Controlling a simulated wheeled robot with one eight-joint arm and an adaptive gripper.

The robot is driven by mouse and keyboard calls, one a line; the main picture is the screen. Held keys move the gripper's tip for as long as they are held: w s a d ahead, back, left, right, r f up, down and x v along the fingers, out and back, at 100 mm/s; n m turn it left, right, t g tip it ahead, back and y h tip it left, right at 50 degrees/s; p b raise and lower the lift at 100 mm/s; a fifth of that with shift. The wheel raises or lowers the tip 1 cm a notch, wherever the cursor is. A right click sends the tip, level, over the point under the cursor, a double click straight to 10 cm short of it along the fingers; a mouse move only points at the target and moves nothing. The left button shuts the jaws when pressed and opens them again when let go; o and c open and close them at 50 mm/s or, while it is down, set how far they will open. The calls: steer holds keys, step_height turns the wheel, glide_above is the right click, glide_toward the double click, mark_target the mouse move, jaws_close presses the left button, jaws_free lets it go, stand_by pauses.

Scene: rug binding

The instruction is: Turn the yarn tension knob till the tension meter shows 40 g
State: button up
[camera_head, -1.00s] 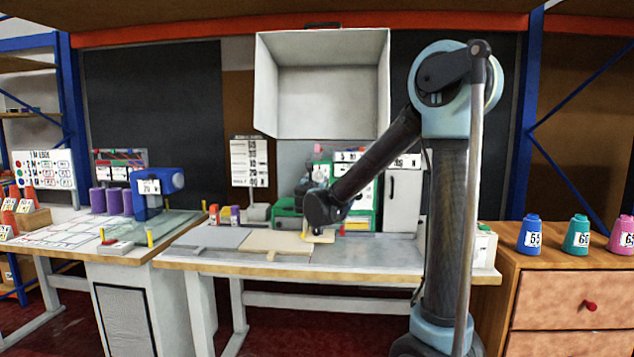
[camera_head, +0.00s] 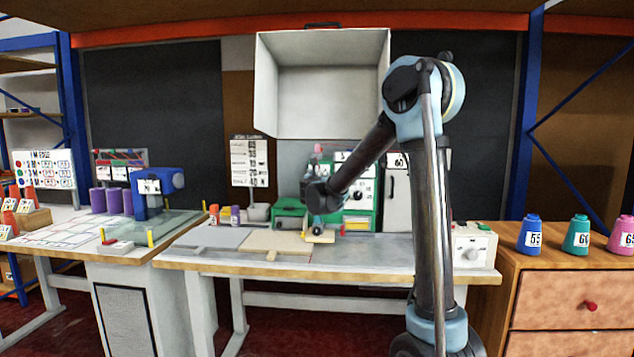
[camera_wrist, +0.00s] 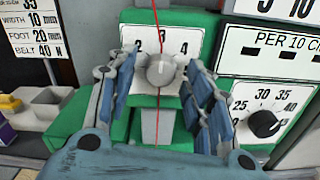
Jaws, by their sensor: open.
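In the head view my gripper (camera_head: 318,226) is in front of the green machine (camera_head: 358,210). I cannot identify the tension meter or read it.
A black knob (camera_wrist: 263,123) with a scale around 25 to 45 is close right of my fingers. A white box with a knob (camera_head: 472,252) stands at the table's right end. Flat boards (camera_head: 215,239) lie left on the table. A white hood (camera_head: 330,85) hangs above.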

steer(key=c, duration=1)
steer(key=shift+c, duration=0.2)
steer(key=shift+m, duration=0.3)
steer(key=m, duration=1.4)
steer(key=shift+s+m, duration=0.1)
steer(key=shift+m, duration=0.3)
steer(key=shift+r+m, duration=0.1)
steer(key=shift+m, duration=2.2)
steer(key=shift+c, duration=0.2)
